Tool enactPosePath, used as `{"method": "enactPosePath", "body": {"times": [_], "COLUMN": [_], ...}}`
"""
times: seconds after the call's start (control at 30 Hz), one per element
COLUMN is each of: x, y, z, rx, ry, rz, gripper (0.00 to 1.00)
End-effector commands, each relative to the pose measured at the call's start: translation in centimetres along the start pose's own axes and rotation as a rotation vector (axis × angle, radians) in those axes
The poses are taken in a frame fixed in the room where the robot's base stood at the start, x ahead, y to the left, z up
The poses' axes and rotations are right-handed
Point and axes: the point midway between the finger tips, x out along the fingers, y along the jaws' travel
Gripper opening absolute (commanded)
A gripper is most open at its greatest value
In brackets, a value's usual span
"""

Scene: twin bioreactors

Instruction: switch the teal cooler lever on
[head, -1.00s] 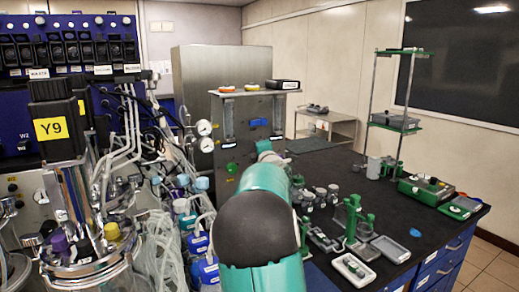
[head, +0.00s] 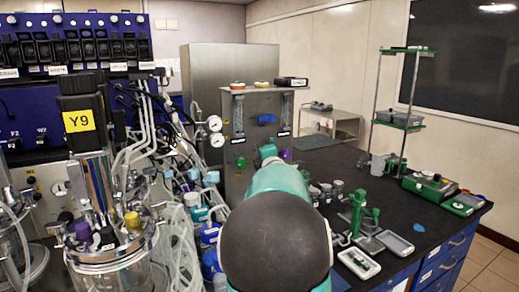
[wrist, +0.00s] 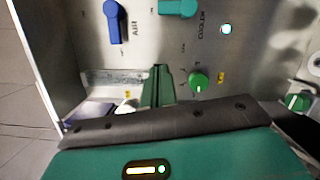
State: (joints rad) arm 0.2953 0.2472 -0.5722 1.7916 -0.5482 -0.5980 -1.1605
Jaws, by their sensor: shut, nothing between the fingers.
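The teal cooler lever (wrist: 178,8) is at the top edge of the wrist view, partly cut off, on a grey metal panel beside an upside-down label. A blue lever (wrist: 115,20) is left of it; a blue lever also shows in the head view (head: 266,118). My gripper (wrist: 158,70) is shut and empty, its dark green fingers pointing at the panel below the teal lever in the picture. A gap in the picture separates the fingertips from the lever.
A green knob (wrist: 200,80) is close to the right of my fingers. A round light (wrist: 226,28) glows on the panel. Glass vessels (head: 105,255) and tubing crowd the left of the head view. The black bench (head: 415,215) on the right holds green stands and trays.

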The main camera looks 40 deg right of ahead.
Motion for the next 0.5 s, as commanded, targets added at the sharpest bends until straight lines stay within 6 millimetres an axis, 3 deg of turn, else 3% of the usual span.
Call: {"method": "enactPosePath", "body": {"times": [0.2,0.5], "x": [-2.2,-2.5], "y": [0.2,0.2], "z": [0.1,0.0], "rx": [0.0,-0.001], "ry": [-0.001,-0.001], "rz": [0.001,0.0], "gripper": [0.0,0.0]}}
